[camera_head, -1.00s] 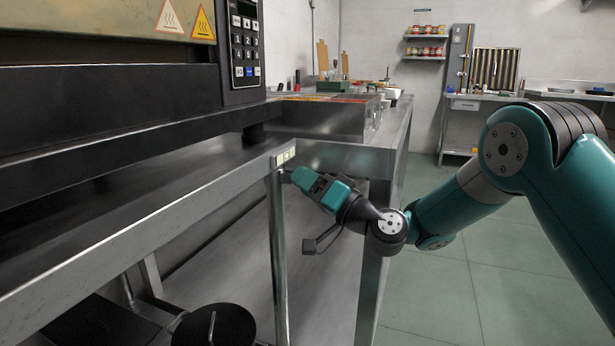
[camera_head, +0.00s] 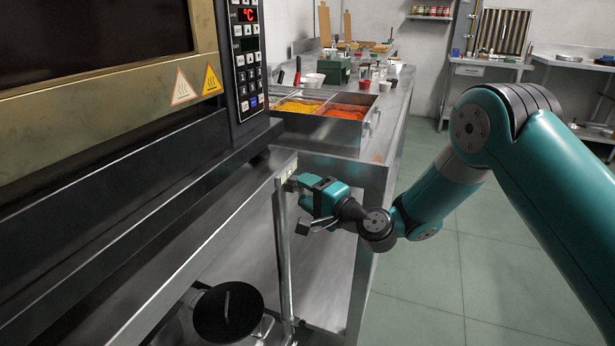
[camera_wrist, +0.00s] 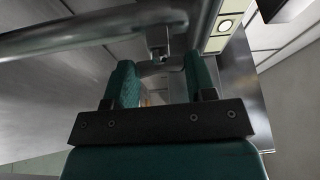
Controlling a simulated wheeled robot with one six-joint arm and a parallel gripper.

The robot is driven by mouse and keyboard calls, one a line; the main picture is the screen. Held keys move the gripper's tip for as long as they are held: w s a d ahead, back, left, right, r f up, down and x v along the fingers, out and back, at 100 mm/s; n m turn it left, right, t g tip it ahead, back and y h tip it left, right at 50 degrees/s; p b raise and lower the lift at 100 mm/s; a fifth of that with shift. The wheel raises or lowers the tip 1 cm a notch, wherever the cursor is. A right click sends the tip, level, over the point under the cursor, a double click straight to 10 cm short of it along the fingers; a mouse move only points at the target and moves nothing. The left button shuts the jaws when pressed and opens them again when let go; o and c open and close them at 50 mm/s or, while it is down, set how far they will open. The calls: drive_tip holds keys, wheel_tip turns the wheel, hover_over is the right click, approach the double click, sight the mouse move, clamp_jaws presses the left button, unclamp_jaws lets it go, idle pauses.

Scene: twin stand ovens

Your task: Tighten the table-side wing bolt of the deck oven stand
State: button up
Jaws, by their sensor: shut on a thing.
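The deck oven (camera_head: 120,120) stands at the left on a metal stand (camera_head: 283,255). My gripper (camera_head: 291,184) is at the top of the stand's front leg, on the side facing the steel table (camera_head: 372,185). In the wrist view its two green fingers (camera_wrist: 159,68) are on either side of a small metal piece, the wing bolt (camera_wrist: 157,69), just below the rail. The gripper is shut on this bolt. In the head view the gripper hides the bolt. The bolt's seating in the leg cannot be made out.
Food pans (camera_head: 340,112) sit on the table close above my gripper. A dark-lidded pot (camera_head: 228,312) stands low under the oven. The gap between stand leg and table leg is narrow. Open floor (camera_head: 440,280) lies to the right.

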drive_tip(key=shift+m+p, duration=0.45)
drive_tip(key=shift+m, duration=0.05)
drive_tip(key=o, duration=0.9)
drive_tip(key=shift+d, duration=0.1)
drive_tip(key=shift+o, duration=0.2)
drive_tip(key=b+v, duration=1.5)
drive_tip(key=v, duration=0.2)
drive_tip(key=shift+s+r, duration=0.25)
